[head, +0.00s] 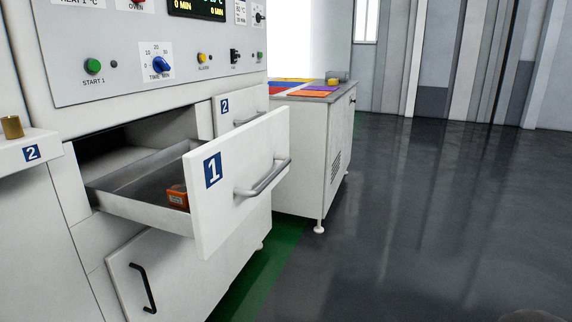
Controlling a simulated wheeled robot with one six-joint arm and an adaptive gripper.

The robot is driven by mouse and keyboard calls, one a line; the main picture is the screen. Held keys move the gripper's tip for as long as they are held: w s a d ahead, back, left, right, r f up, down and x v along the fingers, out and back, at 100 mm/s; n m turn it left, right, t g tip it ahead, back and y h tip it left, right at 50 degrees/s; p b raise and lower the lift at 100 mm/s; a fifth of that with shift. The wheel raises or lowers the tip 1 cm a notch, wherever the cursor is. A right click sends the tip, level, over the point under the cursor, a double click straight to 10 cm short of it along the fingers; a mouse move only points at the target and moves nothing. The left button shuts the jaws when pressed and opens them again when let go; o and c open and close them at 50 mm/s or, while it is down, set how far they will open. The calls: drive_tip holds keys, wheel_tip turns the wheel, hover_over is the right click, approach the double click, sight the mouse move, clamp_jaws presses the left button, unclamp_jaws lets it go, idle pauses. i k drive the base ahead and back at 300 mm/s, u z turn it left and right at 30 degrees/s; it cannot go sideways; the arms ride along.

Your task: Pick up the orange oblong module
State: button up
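An orange module (177,196) lies inside the open drawer marked 1 (228,195), close behind the drawer's front panel. Its lower part and right side are partly hidden by that panel, so its full shape cannot be told. A light label shows on its near face. The drawer is pulled well out of the white machine, and its bar handle (264,178) faces right. My gripper is not in this view.
Drawer 2 (226,117) is shut behind. A cabinet (309,150) with coloured mats stands beyond. A brass-coloured cylinder (11,127) stands on a ledge at left. A lower door (150,285) has a black handle. Dark floor (430,220) at right is clear.

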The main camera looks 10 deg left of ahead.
sight(178, 195)
drive_tip(key=z, duration=1)
drive_tip(key=k, duration=1.05)
drive_tip(key=u, duration=1.7)
drive_tip(key=i, duration=0.5)
